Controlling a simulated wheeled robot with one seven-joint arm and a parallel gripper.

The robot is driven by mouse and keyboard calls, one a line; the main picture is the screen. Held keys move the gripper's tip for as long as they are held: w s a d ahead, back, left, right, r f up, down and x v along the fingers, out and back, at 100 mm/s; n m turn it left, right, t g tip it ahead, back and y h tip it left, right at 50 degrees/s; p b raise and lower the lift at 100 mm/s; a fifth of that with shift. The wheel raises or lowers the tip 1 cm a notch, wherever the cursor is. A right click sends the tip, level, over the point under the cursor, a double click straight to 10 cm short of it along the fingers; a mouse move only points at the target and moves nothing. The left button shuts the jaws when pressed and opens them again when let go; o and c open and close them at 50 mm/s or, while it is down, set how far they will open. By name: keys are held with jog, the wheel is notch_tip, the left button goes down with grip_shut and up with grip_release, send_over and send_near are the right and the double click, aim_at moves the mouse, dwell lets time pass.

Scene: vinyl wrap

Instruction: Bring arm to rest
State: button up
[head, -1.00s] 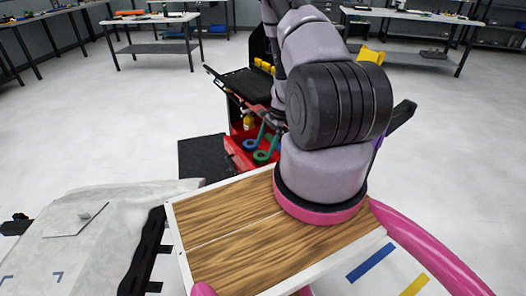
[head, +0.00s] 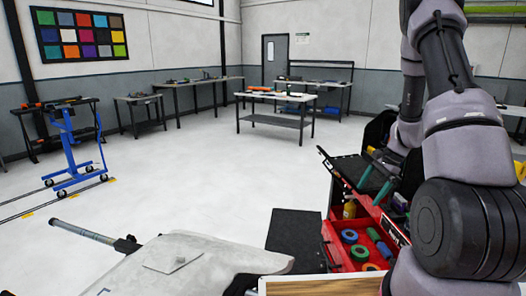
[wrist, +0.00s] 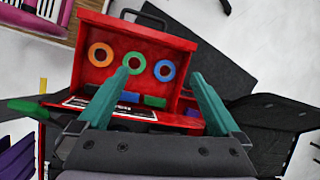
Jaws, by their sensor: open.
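My gripper (wrist: 159,74) is open, with two teal fingers spread wide and nothing between them. In the wrist view it hangs over the red tool chest's open drawer (wrist: 128,32). An orange roll (wrist: 91,55), a green roll (wrist: 126,59) and a blue roll (wrist: 156,70) lie in a row in that drawer. In the head view my arm comes down along the right side, and the teal fingers of my gripper (head: 376,178) show above the red tool chest (head: 332,246). The fingers look apart from the rolls.
A dark mat (head: 295,238) lies on the floor left of the chest. A pale draped panel (head: 178,255) is at the lower left. A blue wheeled stand (head: 70,150) and a worktable (head: 275,121) stand farther off. The floor between is clear.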

jog(key=s+a+r+n+t, duration=0.1)
jog(key=s+a+r+n, duration=0.15)
jog(key=r, duration=0.55)
jog(key=s+a+r+n+t, duration=0.15)
jog(key=a+r, duration=0.25)
jog(key=r, duration=0.4)
jog(key=s+a+r+n, duration=0.2)
jog(key=a+r, duration=0.1)
jog(key=r, duration=0.5)
jog(key=s+a+r+n+t+h, duration=0.1)
jog(key=s+a+r+n+t, duration=0.1)
jog(key=s+r, duration=0.4)
jog(key=s+a+r+n+t+h, duration=0.1)
jog(key=s+a+r+n+t, duration=0.1)
jog(key=s+r, duration=0.4)
jog(key=s, duration=0.5)
jog(key=shift+a+n, duration=0.3)
jog(key=shift+n, duration=0.1)
jog(key=shift+w, duration=0.1)
